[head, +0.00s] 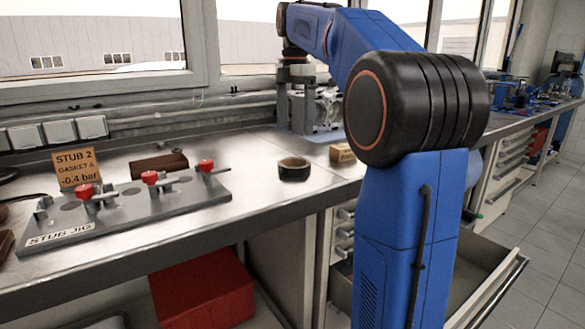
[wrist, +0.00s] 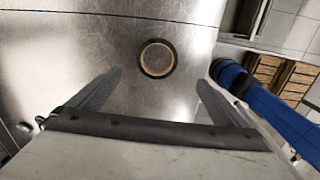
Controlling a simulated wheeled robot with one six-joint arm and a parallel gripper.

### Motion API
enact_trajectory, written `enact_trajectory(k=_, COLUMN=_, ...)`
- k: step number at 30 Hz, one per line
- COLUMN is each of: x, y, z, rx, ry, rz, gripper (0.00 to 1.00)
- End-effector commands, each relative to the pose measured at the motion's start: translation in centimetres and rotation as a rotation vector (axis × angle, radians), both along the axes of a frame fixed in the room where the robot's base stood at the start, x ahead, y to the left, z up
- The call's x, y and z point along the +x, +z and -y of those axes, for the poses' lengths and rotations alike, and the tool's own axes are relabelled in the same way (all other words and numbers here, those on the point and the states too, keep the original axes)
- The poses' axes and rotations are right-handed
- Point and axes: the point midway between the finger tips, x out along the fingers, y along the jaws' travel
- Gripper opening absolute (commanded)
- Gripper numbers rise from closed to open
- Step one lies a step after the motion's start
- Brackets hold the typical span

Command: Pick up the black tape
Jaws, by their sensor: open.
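The black tape is a small dark ring with a tan inner edge. It lies flat on the metal bench in the head view (head: 294,175), near the bench's front edge. In the wrist view the tape (wrist: 141,60) lies beyond the fingers, roughly centred between them and apart from both. My gripper (wrist: 165,70) is open and empty, its two fingers spread wide. In the head view my gripper hangs down at the back of the bench, behind the tape, and its fingertips are hard to make out.
A grey stub jig (head: 150,212) with red knobs and an orange sign (head: 77,168) stand to the left. A dark brown block (head: 158,164) lies behind the jig. A small cardboard box (head: 342,153) sits right of the tape. An open drawer (head: 470,275) juts out below.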

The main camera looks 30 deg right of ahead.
Motion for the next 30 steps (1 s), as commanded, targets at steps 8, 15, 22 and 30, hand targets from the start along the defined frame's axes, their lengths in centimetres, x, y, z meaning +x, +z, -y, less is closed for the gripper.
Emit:
enact_trajectory(k=8, x=0.0, y=-4.8, z=0.0, rx=0.001, ry=-0.001, rz=-0.002, gripper=0.98)
enact_trajectory(k=15, x=0.0, y=-6.6, z=0.0, rx=0.000, ry=-0.001, rz=0.000, gripper=0.98)
enact_trajectory(k=22, x=0.6, y=-8.9, z=0.2, rx=0.001, ry=-0.001, rz=-0.002, gripper=0.98)
enact_trajectory(k=30, x=0.8, y=-11.6, z=0.3, rx=0.000, ry=-0.001, rz=0.000, gripper=0.98)
